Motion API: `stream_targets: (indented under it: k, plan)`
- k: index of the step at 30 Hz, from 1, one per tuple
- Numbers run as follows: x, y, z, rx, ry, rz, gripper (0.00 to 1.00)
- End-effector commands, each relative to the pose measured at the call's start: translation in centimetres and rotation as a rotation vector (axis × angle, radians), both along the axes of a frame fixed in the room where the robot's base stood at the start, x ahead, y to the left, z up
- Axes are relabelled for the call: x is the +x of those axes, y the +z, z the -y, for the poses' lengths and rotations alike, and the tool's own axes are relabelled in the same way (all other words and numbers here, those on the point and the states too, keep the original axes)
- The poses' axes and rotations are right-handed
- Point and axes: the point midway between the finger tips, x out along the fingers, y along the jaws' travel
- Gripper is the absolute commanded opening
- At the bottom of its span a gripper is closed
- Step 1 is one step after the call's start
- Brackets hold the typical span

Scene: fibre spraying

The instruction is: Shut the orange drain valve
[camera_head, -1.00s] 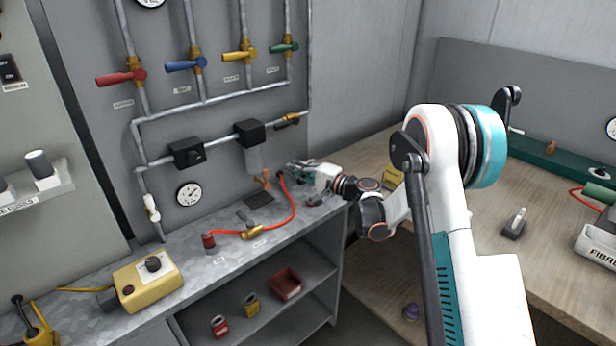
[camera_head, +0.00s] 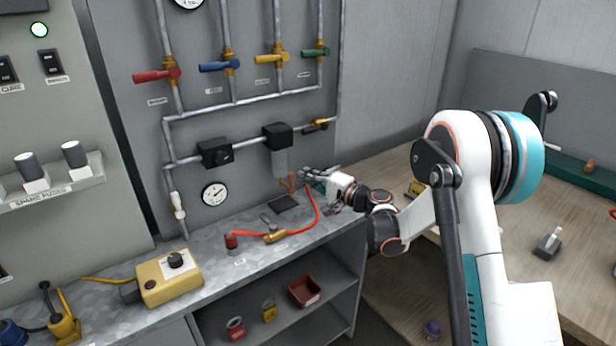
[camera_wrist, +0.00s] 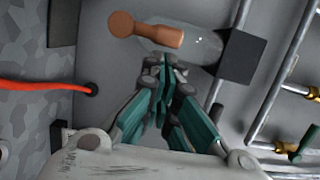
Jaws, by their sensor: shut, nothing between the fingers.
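The orange drain valve (camera_head: 291,183) sits at the foot of a clear filter bowl (camera_head: 280,162) on the grey wall panel. In the wrist view its orange lever (camera_wrist: 155,34) runs across the picture, with a round end at left, in front of the clear bowl (camera_wrist: 200,44). My gripper (camera_head: 308,175) is just right of the valve in the head view. In the wrist view my gripper (camera_wrist: 161,68) has its green and grey fingers together and empty, tips just below the lever. I cannot tell whether they touch it.
A red hose (camera_head: 313,208) curves over the bench top (camera_head: 210,258) near my gripper. A dark square pad (camera_head: 284,203) lies below the valve. A black filter head (camera_head: 278,136) and pipes are above. A yellow box (camera_head: 170,278) stands at the bench's left.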

Motion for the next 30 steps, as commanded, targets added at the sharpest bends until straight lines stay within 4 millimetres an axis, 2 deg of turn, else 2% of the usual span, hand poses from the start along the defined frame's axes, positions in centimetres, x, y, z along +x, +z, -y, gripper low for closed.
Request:
stream_targets:
  k: [20,30]
  plan:
    - [-0.4,0.6,-0.6,-0.100,0.001,0.068,0.00]
    - [-1.0,1.2,-1.5,-0.242,0.002,0.163,0.00]
